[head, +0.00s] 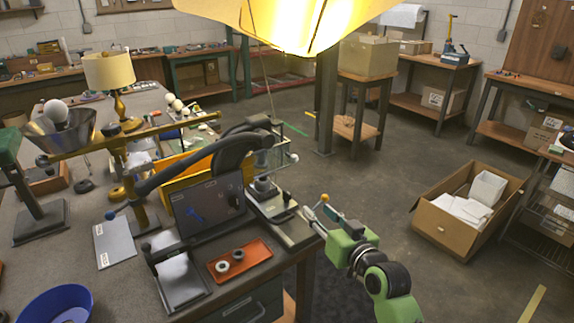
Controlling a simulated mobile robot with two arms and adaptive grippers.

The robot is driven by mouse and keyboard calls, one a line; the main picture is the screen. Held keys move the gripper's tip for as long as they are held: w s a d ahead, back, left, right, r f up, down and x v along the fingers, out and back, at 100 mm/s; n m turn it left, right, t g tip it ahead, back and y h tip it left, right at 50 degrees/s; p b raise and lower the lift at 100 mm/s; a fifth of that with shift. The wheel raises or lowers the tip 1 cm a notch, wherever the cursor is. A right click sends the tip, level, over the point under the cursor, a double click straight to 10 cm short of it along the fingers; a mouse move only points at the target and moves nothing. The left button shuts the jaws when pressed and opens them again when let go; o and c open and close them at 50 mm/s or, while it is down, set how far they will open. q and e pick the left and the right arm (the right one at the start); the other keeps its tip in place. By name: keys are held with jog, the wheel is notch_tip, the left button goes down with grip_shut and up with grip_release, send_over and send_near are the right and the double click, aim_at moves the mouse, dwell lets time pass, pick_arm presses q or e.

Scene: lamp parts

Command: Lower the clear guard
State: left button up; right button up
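The clear guard (284,157) is a see-through panel on the small bench machine at the right end of the workbench. A pale knob shows at its right edge. Dark machine parts stand behind and beside it, and its exact tilt is hard to make out. Below it is the machine's grey base (283,222) with a dark cylindrical part (263,186). My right gripper (318,211) reaches in on a green arm from the lower right. It is beside the base's right corner, below the guard and apart from it. Its fingers are too small to read. My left gripper is not in view.
A dark panel (208,212), an orange tray (240,262) with two rings and a blue bowl (55,305) are on the workbench. A yellow lamp (112,80) stands at the back left. A cardboard box (450,228) is on the floor. Open floor lies right of the bench.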

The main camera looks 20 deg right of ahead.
jog(key=t, duration=0.2)
send_near(296, 162)
jog(key=s, duration=0.4)
jog(key=shift+y, duration=0.3)
jog(key=w, duration=0.4)
jog(key=w+a+p, duration=0.1)
jog(key=w, duration=0.8)
jog(key=shift+w+a+r, duration=0.15)
jog(key=shift+w+a, duration=0.05)
jog(key=shift+w, duration=0.05)
